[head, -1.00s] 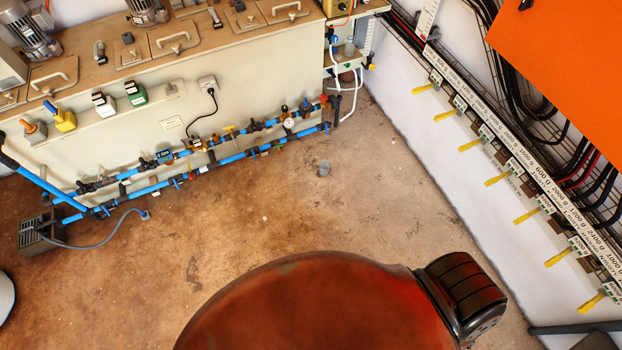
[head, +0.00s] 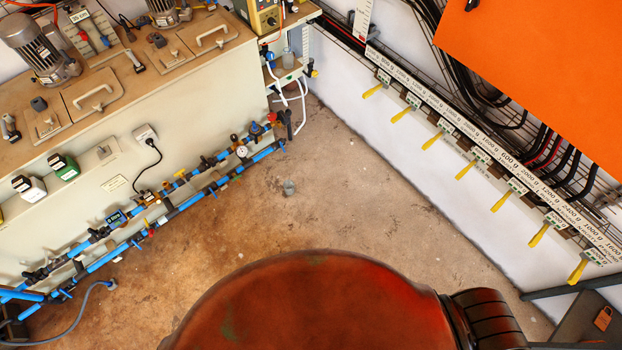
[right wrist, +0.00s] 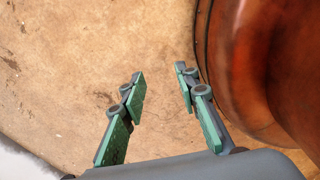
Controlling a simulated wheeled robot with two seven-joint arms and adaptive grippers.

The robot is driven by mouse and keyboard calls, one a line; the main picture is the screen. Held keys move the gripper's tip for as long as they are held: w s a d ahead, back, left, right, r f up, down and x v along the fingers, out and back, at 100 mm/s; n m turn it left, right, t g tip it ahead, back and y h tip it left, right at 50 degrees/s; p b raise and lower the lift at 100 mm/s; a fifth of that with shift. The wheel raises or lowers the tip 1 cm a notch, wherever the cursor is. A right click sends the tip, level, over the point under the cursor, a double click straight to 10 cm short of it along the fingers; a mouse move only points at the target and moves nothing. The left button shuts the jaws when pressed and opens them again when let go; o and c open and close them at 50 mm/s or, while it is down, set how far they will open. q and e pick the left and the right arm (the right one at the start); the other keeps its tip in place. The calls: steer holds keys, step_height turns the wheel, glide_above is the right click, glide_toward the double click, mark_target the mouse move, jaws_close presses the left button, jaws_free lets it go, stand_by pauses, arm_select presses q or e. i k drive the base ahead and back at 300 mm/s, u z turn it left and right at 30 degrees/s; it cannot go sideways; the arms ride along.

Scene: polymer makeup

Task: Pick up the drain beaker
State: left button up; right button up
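A clear beaker (head: 288,60) sits on a small white shelf at the right end of that unit. I cannot tell for sure which of the two is the drain beaker. My right gripper (right wrist: 158,86) is open and empty over bare floor in the right wrist view, apart from both. My left gripper is not in view.
The cream tank unit (head: 75,235) with blue pipes (head: 190,203) and valves fills the left. A white wall (head: 400,150) with yellow-handled tags and a cable tray runs along the right. An orange panel (head: 540,70) hangs upper right. The floor (head: 350,215) between is open.

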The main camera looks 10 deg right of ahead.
mark_target(289, 185)
steer(key=z, duration=0.05)
steer(key=i, duration=0.3)
steer(key=z, duration=0.35)
steer(key=k, duration=0.2)
steer(key=u, duration=1.2)
steer(key=i, duration=0.5)
